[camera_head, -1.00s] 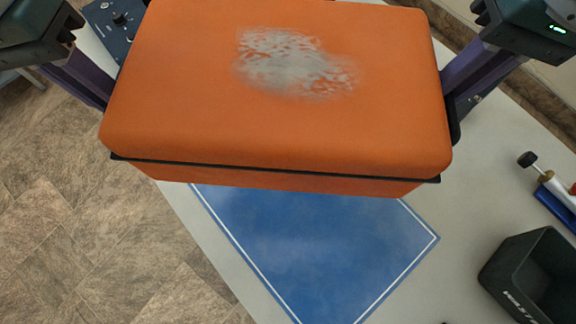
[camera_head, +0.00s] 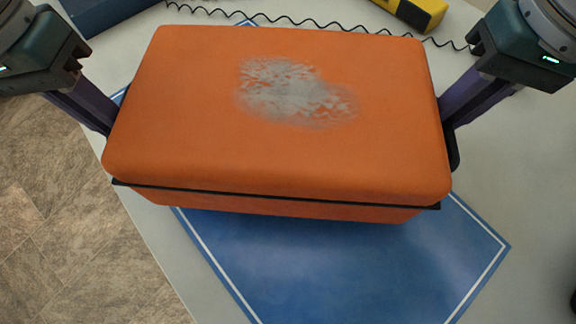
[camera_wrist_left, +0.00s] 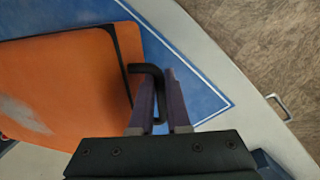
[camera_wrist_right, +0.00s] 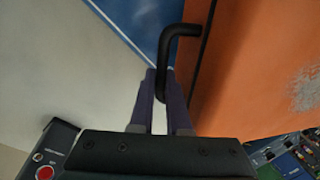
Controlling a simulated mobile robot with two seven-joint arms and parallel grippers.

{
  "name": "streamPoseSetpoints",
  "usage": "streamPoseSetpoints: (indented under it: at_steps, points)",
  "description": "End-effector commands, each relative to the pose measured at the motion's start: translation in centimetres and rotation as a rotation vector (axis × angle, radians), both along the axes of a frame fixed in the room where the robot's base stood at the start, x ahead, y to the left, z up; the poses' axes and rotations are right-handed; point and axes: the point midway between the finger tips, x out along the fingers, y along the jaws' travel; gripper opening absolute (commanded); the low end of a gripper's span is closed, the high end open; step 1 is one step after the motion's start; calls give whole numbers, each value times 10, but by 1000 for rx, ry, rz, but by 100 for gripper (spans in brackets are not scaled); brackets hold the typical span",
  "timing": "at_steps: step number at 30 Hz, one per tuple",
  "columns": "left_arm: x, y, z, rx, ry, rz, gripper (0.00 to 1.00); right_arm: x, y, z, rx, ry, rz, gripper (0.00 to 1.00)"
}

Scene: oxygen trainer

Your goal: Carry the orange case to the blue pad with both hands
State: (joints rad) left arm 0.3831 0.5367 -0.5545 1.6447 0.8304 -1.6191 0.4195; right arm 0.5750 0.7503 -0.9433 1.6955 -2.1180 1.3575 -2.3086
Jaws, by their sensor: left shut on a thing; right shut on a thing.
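The orange case (camera_head: 270,160) with a worn grey patch on its lid is between my two grippers in the head view. The blue pad (camera_head: 370,270) with a white border line lies on the table beneath it and shows in front of it. My left gripper (camera_wrist_left: 160,105) is shut on the black handle at the case's left end. My right gripper (camera_wrist_right: 163,105) is shut on the black handle at its right end. The case looks held above the table and roughly level; the gap below it is hidden. The case covers the middle of the pad.
A yellow device (camera_head: 415,12) and a black coiled cord (camera_head: 300,22) lie at the back. A dark box with a red button (camera_wrist_right: 45,165) shows in the right wrist view. The brown tiled floor (camera_head: 60,230) is at the left.

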Motion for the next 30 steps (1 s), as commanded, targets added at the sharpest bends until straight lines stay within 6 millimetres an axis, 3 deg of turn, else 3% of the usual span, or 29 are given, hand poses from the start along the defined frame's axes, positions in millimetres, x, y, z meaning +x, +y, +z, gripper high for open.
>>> streamPoseSetpoints:
  at_steps: [14,30]
  points:
    - [1,1,-2,3,-2,2,0,1,-1,-2,-3,-2,-2,0]
    - [1,1,-36,3,-2,2,0,1,-1,-36,-3,-2,-2,0]
